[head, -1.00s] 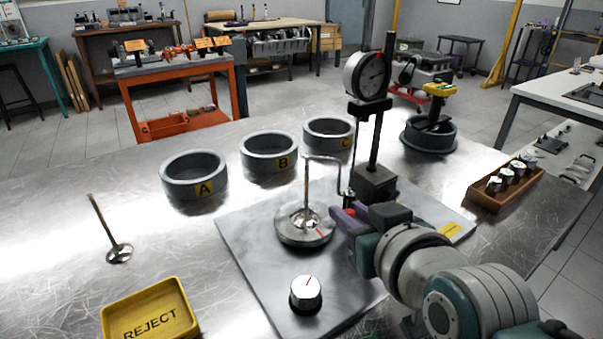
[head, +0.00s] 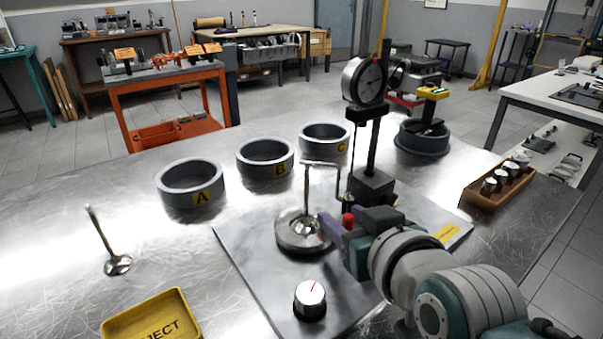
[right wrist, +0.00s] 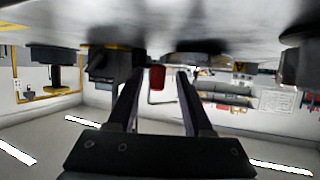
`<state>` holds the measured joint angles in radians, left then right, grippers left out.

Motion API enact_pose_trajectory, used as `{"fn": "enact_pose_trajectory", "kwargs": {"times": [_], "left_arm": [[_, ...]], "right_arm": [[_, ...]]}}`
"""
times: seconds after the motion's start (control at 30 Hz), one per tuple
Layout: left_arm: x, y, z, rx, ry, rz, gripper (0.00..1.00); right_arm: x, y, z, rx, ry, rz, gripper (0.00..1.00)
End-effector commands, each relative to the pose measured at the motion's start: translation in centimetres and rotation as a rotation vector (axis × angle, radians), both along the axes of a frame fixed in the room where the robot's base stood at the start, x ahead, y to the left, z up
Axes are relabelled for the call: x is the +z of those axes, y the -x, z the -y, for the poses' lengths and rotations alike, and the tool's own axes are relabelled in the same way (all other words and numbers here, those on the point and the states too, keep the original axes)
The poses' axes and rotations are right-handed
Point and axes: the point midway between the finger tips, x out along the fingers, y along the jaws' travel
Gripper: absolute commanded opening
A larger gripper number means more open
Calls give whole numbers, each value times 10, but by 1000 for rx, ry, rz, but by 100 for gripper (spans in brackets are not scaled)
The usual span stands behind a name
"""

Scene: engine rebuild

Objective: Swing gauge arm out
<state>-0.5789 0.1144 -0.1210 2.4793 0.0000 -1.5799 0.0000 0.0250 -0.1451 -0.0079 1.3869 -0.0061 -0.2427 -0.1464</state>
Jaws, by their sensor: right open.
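The dial gauge (head: 365,80) stands on a black post on the metal plate (head: 250,260). Its thin bent gauge arm (head: 322,163) reaches left over a valve standing in the round seat (head: 300,236). A red knob (head: 348,219) shows low beside the post; the right wrist view shows a red knob (right wrist: 157,78) between my finger tips. My right gripper (head: 336,231) is open around or just short of this knob; I cannot tell whether it touches. In the right wrist view the open fingers (right wrist: 161,77) stand apart. My left gripper is out of view.
Rings A (head: 190,184), B (head: 265,160) and C (head: 325,140) stand behind the plate. A white knob (head: 310,299) is on the plate front. A wooden tray (head: 490,199) is at right.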

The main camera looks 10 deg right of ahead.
Motion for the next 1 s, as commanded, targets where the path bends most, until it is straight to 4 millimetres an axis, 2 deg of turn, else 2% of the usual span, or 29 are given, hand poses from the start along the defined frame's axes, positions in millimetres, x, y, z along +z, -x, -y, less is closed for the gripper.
{"fn": "enact_pose_trajectory", "kwargs": {"times": [0.17,0.27,0.7,0.83,1.0], "left_arm": [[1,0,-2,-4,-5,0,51],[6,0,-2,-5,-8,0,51],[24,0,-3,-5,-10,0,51],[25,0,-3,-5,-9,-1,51],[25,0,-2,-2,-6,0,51]], "right_arm": [[2,2,1,-1,2,2,51],[6,10,2,-1,3,1,51],[35,80,6,0,1,-1,51],[38,89,6,0,1,0,51],[39,91,6,0,1,1,51]]}}
